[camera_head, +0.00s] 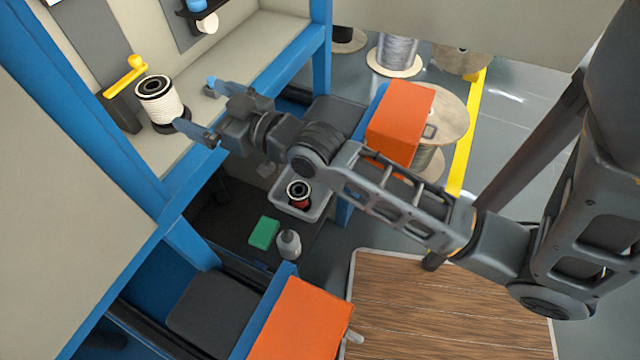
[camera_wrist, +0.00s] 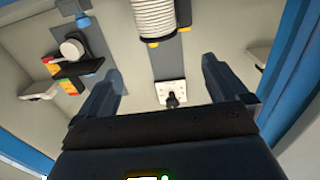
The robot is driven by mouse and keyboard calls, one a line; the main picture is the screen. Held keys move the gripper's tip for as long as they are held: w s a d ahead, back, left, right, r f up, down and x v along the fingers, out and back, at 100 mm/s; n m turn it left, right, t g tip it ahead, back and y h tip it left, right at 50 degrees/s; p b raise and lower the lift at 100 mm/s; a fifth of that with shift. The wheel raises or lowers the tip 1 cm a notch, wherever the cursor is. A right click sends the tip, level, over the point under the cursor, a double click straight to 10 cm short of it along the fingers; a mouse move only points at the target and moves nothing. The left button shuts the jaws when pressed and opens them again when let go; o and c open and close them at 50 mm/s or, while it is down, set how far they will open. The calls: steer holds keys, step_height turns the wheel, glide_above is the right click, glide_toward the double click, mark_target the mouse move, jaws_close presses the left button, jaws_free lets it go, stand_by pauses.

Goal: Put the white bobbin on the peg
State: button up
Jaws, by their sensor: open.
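The white bobbin (camera_head: 160,102), wound with pale cord between dark end flanges, stands upright at the bench's left side in the head view. In the wrist view its ribbed winding (camera_wrist: 154,16) is at the top, cut by the frame edge. My gripper (camera_head: 200,108) is open, to the right of the bobbin; its fingers are spread and nothing is between them. In the wrist view the gripper (camera_wrist: 157,82) points towards a white plate with a dark knob (camera_wrist: 172,97). I cannot tell whether this knob is the peg, or what the bobbin stands on.
A yellow-topped grey fixture (camera_head: 125,78) is beside the bobbin. A dark wall bracket (camera_head: 200,14) is at the back. Blue posts (camera_head: 318,60) frame the bench.

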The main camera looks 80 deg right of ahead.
steer(key=s+a+n+g+y, duration=0.1)
steer(key=s+a+y, duration=0.1)
steer(key=s+a, duration=0.7)
steer(key=s+a+n+g+y, duration=0.1)
steer(key=s+a+n+y, duration=0.1)
steer(key=s+a, duration=0.8)
steer(key=s+y, duration=0.1)
steer(key=s, duration=0.5)
steer(key=shift+s+r+n+y, duration=0.2)
steer(key=shift+s+n+y, duration=0.1)
steer(key=shift+s, duration=0.05)
